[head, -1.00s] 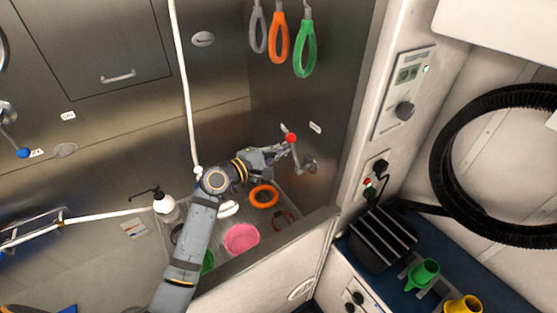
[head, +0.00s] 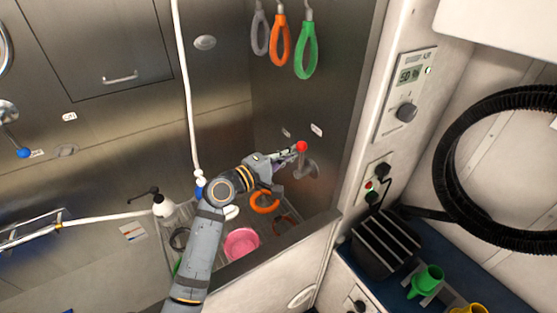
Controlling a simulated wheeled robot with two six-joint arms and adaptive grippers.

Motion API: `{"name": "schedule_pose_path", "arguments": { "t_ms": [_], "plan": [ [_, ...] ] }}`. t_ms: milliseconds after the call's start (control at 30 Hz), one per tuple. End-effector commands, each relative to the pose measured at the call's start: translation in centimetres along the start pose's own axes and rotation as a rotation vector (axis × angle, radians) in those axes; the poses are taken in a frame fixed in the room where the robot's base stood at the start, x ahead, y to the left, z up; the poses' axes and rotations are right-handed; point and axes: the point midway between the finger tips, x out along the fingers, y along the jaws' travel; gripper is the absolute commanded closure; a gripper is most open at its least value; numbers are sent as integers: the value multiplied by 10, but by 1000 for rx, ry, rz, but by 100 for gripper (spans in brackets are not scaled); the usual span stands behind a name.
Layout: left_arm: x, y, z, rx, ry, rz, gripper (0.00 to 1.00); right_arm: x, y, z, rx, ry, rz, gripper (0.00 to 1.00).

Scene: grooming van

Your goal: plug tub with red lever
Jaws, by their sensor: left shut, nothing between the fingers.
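The red lever (head: 302,147) is a round red knob on a metal arm on the tub's right wall. Its arm stands nearly upright above its metal mount (head: 309,170). My left gripper (head: 295,152) is shut and empty, with its fingertips at the left side of the red knob; I cannot tell if they touch it. The tub (head: 290,240) lies below, partly hidden by my left arm. Its drain is not visible. My right gripper is out of view.
In the tub are an orange ring (head: 265,202), a pink bowl (head: 241,243) and other small items. A white hose (head: 187,100) hangs behind my arm. Grey, orange and green loops (head: 306,52) hang above.

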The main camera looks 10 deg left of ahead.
Motion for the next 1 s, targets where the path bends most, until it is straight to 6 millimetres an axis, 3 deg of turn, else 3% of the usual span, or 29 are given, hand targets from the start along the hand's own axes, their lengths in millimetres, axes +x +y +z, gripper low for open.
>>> {"name": "schedule_pose_path", "arguments": {
  "t_ms": [333,467,800,1000],
  "plan": [
    [0,0,0,-1,-1,0,100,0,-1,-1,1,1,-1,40],
    [-10,-1,-1,3,2,-3,100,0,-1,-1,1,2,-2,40],
    [-78,-3,-2,8,1,-9,100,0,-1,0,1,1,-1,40],
    [-104,-2,-2,7,1,-6,100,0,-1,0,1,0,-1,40]
  ]
}}
